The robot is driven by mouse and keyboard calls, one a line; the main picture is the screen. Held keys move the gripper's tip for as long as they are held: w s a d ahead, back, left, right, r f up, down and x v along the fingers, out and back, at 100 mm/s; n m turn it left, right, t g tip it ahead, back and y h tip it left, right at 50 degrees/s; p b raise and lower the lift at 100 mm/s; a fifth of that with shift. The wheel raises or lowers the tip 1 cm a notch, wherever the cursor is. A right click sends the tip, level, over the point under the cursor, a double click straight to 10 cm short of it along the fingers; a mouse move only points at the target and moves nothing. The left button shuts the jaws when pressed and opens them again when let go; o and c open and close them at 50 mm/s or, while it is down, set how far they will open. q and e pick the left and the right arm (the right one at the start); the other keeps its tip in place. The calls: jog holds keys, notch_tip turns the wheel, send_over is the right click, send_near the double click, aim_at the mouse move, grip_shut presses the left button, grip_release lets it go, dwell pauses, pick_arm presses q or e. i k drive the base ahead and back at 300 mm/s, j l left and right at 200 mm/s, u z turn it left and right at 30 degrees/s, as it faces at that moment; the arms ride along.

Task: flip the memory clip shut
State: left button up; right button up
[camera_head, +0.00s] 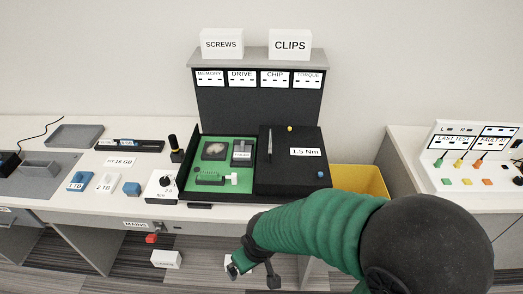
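The green board (222,163) lies in the dark case (193,143) at the middle of the bench. A dark memory slot (209,177) runs along its front left, with a white clip (232,178) at its right end. The clip is too small to tell whether it is open or shut. My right gripper (254,277) is in front of the bench edge and below the board, apart from it. Its two fingers are spread and nothing shows between them. My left gripper is not in view.
A dark panel (258,114) stands behind. A knobbed white box (162,187) and small drives (78,181) lie to the left. A yellow bin (359,180) is at right, between the benches.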

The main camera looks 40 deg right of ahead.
aim_at(234, 178)
jog(key=z, duration=1)
